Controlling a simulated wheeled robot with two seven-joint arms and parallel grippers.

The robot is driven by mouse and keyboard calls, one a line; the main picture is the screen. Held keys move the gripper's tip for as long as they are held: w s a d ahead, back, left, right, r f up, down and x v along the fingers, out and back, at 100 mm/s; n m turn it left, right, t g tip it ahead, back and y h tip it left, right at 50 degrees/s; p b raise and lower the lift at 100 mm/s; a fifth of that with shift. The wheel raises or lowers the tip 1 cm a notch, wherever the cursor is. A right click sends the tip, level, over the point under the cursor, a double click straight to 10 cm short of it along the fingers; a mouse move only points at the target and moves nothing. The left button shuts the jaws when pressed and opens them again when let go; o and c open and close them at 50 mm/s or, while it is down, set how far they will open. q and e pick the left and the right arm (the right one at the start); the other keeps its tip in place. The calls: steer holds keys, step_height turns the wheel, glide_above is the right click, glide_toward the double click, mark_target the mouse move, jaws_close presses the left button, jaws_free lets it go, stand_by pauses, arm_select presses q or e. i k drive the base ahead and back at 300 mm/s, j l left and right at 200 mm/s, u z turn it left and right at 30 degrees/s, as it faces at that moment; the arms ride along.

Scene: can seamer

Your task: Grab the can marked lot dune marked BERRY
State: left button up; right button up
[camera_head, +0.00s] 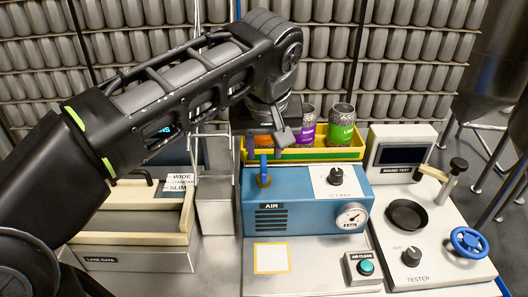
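Several open-topped cans stand in a yellow-edged tray (318,154) behind the blue air unit. One can has a purple band (307,132), one has a green band (340,133) with white lettering too small to read fully, and an orange band (263,141) shows lower left, partly behind my gripper. I cannot read BERRY or a lot mark on any can. My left gripper (282,138) hangs just in front of the tray's left part, left of the purple can, pointing down. Its finger gap does not show clearly. My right gripper is not in view.
The blue air unit (300,205) with a gauge stands in front of the tray. A tester (425,235) with a blue handwheel is right, a lane gate box (120,230) left. Racks of grey cans (400,60) fill the back.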

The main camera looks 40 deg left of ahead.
mark_target(306, 140)
steer(key=k+l, duration=0.8)
steer(key=l, duration=0.1)
